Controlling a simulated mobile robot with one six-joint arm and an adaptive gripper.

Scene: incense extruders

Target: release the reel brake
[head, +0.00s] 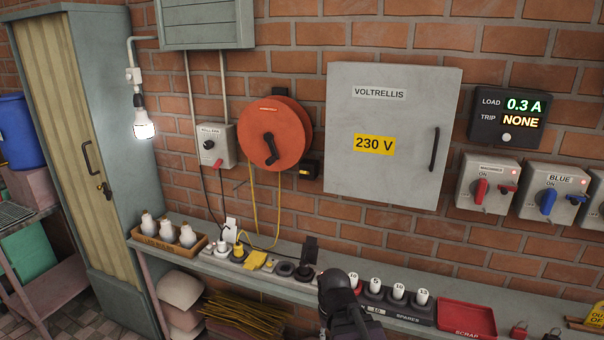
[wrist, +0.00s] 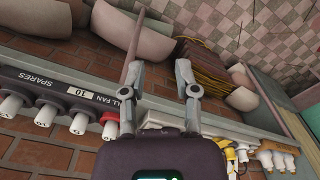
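The cable reel (head: 275,135) is a round orange-red drum on the brick wall with a black crank on its face. A yellow cable hangs from it to the shelf. A small black box with a yellow mark (head: 308,169) sits at the reel's lower right; I cannot tell for sure whether it is the brake. My dark arm end (head: 340,295) is in front of the shelf, below and right of the reel, apart from it. In the wrist view my gripper (wrist: 158,65) has its two fingers spread with nothing between them. The reel is not in the wrist view.
The shelf (head: 215,262) holds a bulb box (head: 160,245), plugs, numbered white fuses (head: 398,292) and a red scrap tray (head: 466,317). A grey 230 V cabinet (head: 390,175) is right of the reel. A switch box (head: 215,146) is left of it. A lit bulb (head: 143,130) hangs further left.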

